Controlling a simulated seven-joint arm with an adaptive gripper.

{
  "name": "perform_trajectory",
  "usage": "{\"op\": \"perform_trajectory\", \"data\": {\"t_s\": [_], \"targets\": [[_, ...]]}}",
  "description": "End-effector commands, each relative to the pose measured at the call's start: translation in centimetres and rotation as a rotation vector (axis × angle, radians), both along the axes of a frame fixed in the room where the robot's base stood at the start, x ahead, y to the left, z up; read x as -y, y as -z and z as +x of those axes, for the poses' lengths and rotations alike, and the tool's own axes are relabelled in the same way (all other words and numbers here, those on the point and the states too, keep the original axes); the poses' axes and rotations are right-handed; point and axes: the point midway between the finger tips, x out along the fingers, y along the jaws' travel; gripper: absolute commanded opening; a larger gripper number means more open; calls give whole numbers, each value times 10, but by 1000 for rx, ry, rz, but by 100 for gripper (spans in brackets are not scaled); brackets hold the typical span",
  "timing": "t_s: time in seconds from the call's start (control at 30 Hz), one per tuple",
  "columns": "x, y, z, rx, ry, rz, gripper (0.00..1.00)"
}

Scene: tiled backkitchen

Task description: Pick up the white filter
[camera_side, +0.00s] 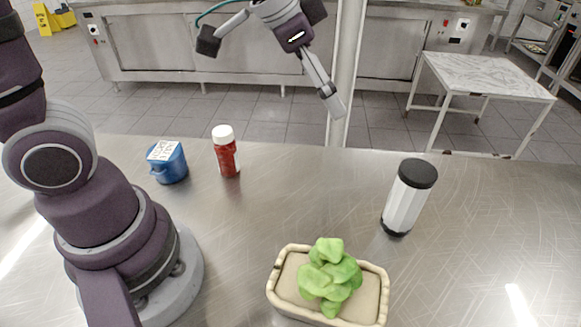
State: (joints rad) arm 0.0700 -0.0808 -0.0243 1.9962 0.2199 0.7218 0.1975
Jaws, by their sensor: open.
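The white filter (407,198) is a white cylinder with a black cap at each end. It stands on the metal table right of centre in the side view, leaning a little in the picture. My gripper (271,72) is at the top centre, high above the table and up to the left of the filter. Its two fingers are spread wide apart with nothing between them. The filter is fully visible and nothing touches it.
A beige planter (286,284) with a green plant (329,274) stands at the front, left of the filter. A red bottle (227,156) with a white cap and a blue mug (168,163) stand at the back left. The metal table (490,230) is clear right of the filter.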

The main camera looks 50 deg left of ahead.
Motion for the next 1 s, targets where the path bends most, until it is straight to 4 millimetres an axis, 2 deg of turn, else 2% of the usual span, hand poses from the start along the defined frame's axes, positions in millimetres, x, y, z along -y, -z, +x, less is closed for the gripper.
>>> {"op": "perform_trajectory", "data": {"t_s": [0.03,0.1,0.2,0.33,0.8,1.0], "targets": [[14,10,18,-5,77,-8,90],[33,20,38,7,174,-22,90],[52,33,55,21,265,-41,90],[64,45,65,28,314,-54,90],[102,115,91,27,316,-54,90],[107,128,98,29,313,-53,90]]}}
